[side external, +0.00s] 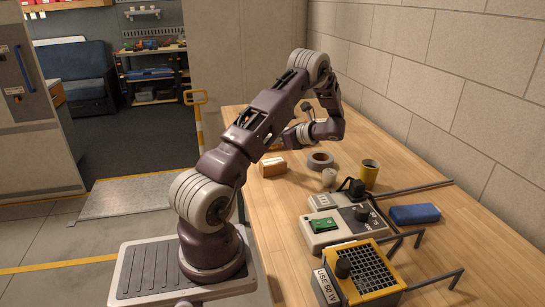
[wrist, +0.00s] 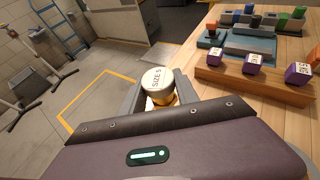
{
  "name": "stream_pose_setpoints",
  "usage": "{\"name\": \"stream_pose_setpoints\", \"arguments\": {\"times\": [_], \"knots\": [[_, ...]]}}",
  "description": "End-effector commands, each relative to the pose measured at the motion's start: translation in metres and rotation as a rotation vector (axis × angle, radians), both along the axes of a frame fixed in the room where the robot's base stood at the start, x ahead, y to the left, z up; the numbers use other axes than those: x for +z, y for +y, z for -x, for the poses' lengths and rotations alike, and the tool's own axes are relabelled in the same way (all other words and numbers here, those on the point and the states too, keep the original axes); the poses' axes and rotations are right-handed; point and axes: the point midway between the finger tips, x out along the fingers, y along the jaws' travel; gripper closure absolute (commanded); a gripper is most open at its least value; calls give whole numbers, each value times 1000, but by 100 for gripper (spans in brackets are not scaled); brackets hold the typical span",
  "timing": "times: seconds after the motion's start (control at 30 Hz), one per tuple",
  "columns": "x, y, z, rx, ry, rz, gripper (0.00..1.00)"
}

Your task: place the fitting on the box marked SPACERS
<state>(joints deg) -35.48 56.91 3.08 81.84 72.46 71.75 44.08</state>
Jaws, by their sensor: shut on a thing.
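In the wrist view my gripper (wrist: 160,98) is shut on the fitting (wrist: 157,80). The fitting has a pale round top reading "SIZE 5" and a yellow, brass-like body, mostly hidden by the jaws. In the side view my wrist is bent low over the far part of the table, and the fingers and fitting cannot be made out clearly. I cannot read the word SPACERS anywhere. A small brown box (side external: 272,167) sits on the table below the wrist, its marking too small to read. In the wrist view several purple blocks (wrist: 253,62) carry white labels, also unreadable.
A grey tape roll (side external: 320,160), a pale cylinder (side external: 329,178) and a yellow cup (side external: 369,175) stand near the brown box. Grey devices, a blue case (side external: 414,214) and a yellow grille unit (side external: 362,272) with projecting bars crowd the near table. A block wall bounds the right.

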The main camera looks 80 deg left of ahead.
Motion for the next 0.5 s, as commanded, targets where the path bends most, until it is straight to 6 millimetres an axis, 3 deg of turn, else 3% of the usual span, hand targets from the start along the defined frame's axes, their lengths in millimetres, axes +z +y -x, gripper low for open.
{"name": "stream_pose_setpoints", "arguments": {"times": [0.3,0.5], "knots": [[-50,0,0,-2,1,1,100],[-54,0,-1,-2,-1,-2,100]]}}
